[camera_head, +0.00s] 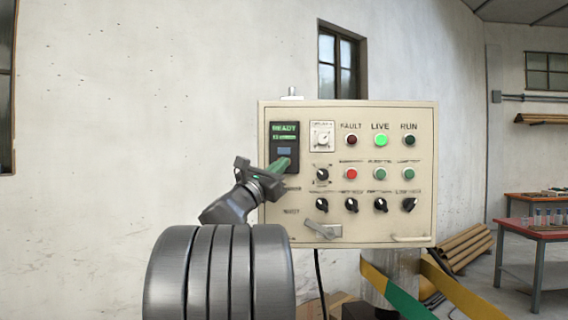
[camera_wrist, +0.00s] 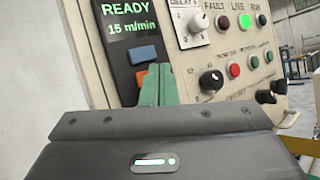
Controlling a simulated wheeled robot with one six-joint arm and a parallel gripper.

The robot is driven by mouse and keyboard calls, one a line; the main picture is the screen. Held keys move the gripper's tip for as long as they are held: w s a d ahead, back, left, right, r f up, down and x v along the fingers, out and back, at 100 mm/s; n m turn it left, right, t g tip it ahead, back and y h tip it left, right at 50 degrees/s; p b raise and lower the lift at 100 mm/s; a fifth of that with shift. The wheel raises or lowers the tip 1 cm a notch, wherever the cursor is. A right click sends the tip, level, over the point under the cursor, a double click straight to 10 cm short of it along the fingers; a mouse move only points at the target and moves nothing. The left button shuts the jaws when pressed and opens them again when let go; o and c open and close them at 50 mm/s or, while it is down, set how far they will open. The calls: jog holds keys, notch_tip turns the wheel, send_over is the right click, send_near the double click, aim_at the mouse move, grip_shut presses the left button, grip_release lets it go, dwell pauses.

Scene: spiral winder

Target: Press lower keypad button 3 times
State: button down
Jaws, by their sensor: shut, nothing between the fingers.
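The keypad (camera_head: 292,140) is a dark panel at the upper left of a cream control box, with a green READY display. In the wrist view the keypad (camera_wrist: 115,62) reads READY and 15 m/min. Its upper button is blue (camera_wrist: 143,53). Its lower button is orange (camera_wrist: 140,80), partly hidden by my green fingers. In the head view the blue button (camera_head: 284,151) shows, and the orange one is hidden behind my gripper. My gripper (camera_head: 282,164) is shut and empty, its fingertips (camera_wrist: 158,70) close to the lower button. I cannot tell whether they touch it.
The control box (camera_head: 346,203) also carries a DELAY dial (camera_head: 322,136), a lit green LIVE lamp (camera_head: 381,140), several black knobs and a grey lever (camera_head: 322,231). A red-topped table (camera_head: 540,229) and pipes (camera_head: 463,250) stand to the right.

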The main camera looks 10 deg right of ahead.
jog(key=shift+w, duration=0.45)
dwell(0.5)
jog(key=shift+s, duration=0.15)
jog(key=shift+s+a+b, duration=0.1)
jog(key=shift+s+b, duration=0.35)
jog(key=shift+s, duration=0.2)
jog(key=s+b, duration=0.1)
jog(key=s, duration=0.1)
jog(key=s+a+b, duration=0.1)
jog(key=s, duration=0.2)
dwell(0.4)
jog(key=shift+w, duration=0.1)
dwell(2.3)
